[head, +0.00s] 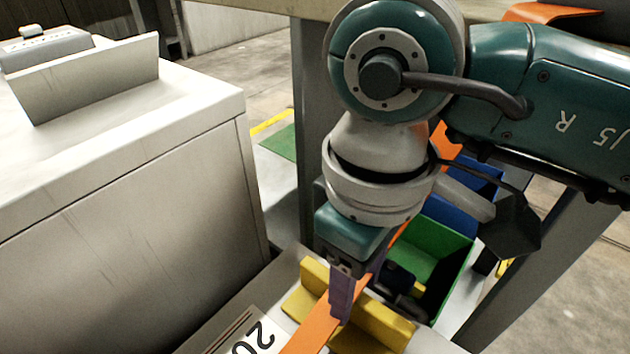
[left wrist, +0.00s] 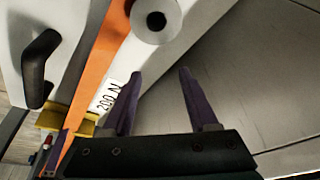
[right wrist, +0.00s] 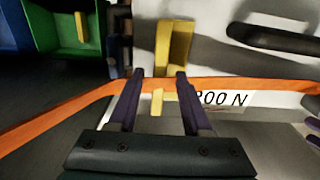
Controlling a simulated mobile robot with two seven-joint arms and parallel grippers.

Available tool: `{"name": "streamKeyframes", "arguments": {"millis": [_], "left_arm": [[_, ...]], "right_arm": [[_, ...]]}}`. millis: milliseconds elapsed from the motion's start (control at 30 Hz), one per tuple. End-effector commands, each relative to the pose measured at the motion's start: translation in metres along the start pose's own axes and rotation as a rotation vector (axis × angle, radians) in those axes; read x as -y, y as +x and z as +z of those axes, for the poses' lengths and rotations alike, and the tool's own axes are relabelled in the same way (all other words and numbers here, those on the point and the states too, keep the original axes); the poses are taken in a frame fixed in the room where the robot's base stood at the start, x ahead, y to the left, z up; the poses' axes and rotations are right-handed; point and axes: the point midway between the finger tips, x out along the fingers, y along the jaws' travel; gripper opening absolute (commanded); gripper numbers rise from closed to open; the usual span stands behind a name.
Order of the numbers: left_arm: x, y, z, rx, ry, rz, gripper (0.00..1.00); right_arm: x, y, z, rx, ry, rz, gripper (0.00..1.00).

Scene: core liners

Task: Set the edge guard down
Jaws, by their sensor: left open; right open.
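In the right wrist view the strip (right wrist: 230,84) crosses the space at my open right gripper (right wrist: 159,73), over the yellow bracket (right wrist: 173,45). One end bends away to the left. My right gripper also shows in the head view (head: 343,300), low at the strip. My left gripper (left wrist: 160,73) is open and empty, to the right of the strip (left wrist: 97,70) in the left wrist view. Whether the strip touches the right fingers cannot be told.
A green bin (head: 440,250) and a blue bin (head: 450,215) stand right of the bracket. A large grey cabinet (head: 130,200) fills the left. A round knob (left wrist: 156,18) and a black handle (left wrist: 38,68) stand near the strip.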

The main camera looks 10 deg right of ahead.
Motion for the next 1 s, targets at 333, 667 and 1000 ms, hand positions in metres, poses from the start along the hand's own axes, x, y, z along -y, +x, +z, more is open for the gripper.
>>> {"name": "streamKeyframes", "arguments": {"millis": [333, 667, 1000], "left_arm": [[-0.001, -0.025, -0.009, -0.002, -0.008, 0.006, 0.59], [-0.001, -0.027, -0.009, -0.002, -0.009, 0.007, 0.59], [0.0, -0.027, -0.009, -0.002, -0.006, 0.004, 0.59]], "right_arm": [[-0.001, -0.077, -0.001, -0.003, 0.0, 0.003, 0.49], [0.0, -0.091, 0.0, 0.0, 0.0, 0.0, 0.49], [0.0, -0.091, 0.0, 0.0, 0.0, 0.0, 0.49]]}}
